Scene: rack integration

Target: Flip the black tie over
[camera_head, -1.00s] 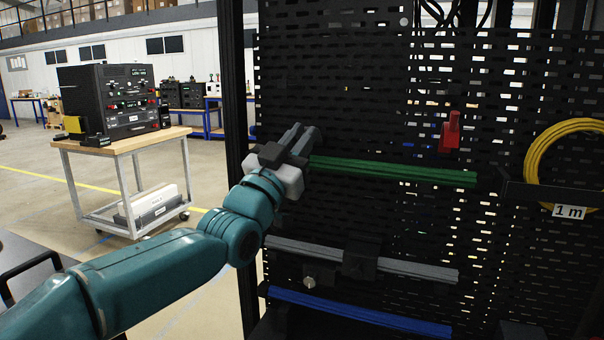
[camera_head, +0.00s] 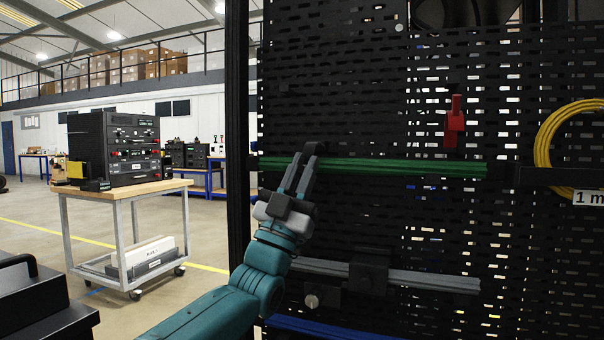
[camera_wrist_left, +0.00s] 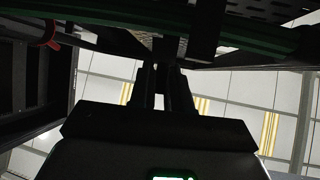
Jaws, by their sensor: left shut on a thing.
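My left gripper (camera_head: 306,158) reaches up from below to the left part of the green cable bundle (camera_head: 410,167) on the black perforated panel. In the left wrist view its two dark fingers (camera_wrist_left: 165,75) are close together around a dark strip (camera_wrist_left: 168,48), which appears to be the black tie. The strip hangs just below the green bundle, which also shows in the left wrist view (camera_wrist_left: 120,14). The tie is hard to tell from the dark fingers and panel, and its ends are not clear. My right gripper is not in view.
A grey cable bundle (camera_head: 430,281) with a black block (camera_head: 368,273) runs lower on the panel, above a blue bundle (camera_head: 330,328). A red part (camera_head: 454,125) and a yellow cable coil (camera_head: 548,140) are on the right. A cart (camera_head: 125,190) stands in the open floor at left.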

